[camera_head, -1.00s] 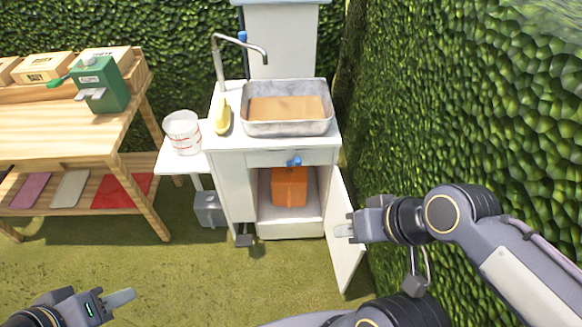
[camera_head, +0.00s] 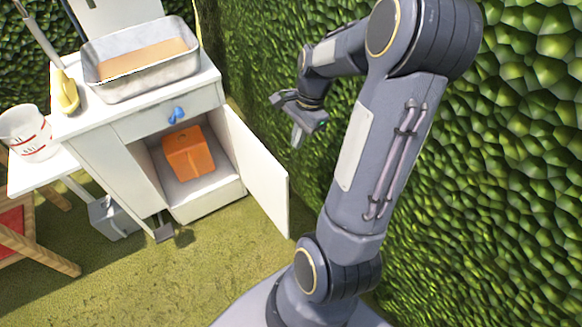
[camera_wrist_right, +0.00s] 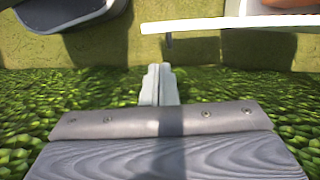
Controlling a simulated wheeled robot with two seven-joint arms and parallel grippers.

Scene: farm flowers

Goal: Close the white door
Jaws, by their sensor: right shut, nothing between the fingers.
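The white door (camera_head: 262,172) hangs open on the right side of the white cabinet (camera_head: 105,165), swung outward toward the hedge. My right gripper (camera_head: 297,138) is shut and empty. It points down on the hedge side of the door, near the upper part of the door. In the right wrist view the closed fingers (camera_wrist_right: 158,82) point toward a thin white edge (camera_wrist_right: 225,25), which looks like the door's edge, with a visible gap between. No contact shows. My left gripper is out of view.
An orange block (camera_head: 188,152) sits inside the open cabinet. A metal basin (camera_head: 140,60) stands on top and a blue knob (camera_head: 176,114) is on the front. A green hedge (camera_head: 490,200) stands close on the right. The grass (camera_head: 150,285) before the cabinet is clear.

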